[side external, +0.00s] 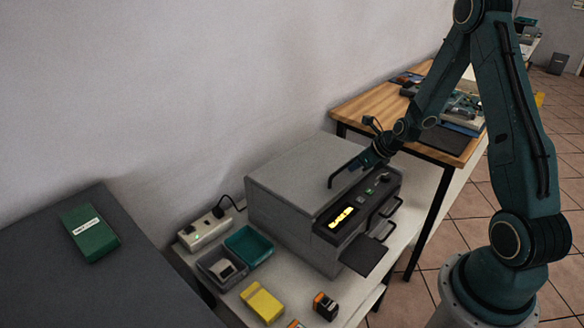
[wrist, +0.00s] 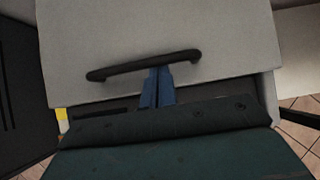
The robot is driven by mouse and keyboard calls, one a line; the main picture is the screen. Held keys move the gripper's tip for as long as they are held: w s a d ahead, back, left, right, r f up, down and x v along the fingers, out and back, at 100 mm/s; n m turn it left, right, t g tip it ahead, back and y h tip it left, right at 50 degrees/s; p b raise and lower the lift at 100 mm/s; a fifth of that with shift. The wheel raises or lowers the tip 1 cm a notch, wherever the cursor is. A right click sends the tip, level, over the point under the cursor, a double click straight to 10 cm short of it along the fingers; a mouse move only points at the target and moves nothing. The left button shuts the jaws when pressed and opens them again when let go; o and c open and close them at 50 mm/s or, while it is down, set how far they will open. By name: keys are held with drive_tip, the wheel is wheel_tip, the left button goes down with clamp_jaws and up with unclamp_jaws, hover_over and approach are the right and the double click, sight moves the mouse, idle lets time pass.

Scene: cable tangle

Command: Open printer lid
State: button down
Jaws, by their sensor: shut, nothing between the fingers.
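The grey box-shaped printer (side external: 265,203) stands on a white table against the wall. Its grey lid (side external: 300,165) lies flat and closed on top, and it fills much of the wrist view (wrist: 150,40). A black bar handle (side external: 342,172) sits near the lid's front edge; it crosses the middle of the wrist view (wrist: 120,70). My gripper (side external: 368,160) is shut with nothing between its fingers. In the wrist view its blue fingers (wrist: 157,80) reach up to the handle, with the tips at or just under the bar. I cannot tell whether they touch it.
The front panel has a lit yellow display (side external: 342,216) and a black output tray (side external: 364,257). A power strip (side external: 205,230), a teal bin (side external: 250,245) and a yellow box (side external: 262,303) lie beside the printer. A wooden table (side external: 385,110) stands behind.

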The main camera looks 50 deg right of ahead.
drive_tip(key=shift+w+r, duration=0.25)
drive_tip(key=shift+r, duration=0.55)
drive_tip(key=w+r+g, duration=0.2)
drive_tip(key=w+r, duration=0.5)
drive_tip(key=r, duration=0.4)
drive_tip(key=w+r, duration=0.3)
drive_tip(key=w, duration=0.5)
drive_tip(key=w+r, duration=0.4)
drive_tip(key=w, duration=0.4)
drive_tip(key=shift+w+a+r+t, duration=0.15)
drive_tip(key=shift+w+r+t, duration=0.1)
drive_tip(key=shift+t, duration=0.05)
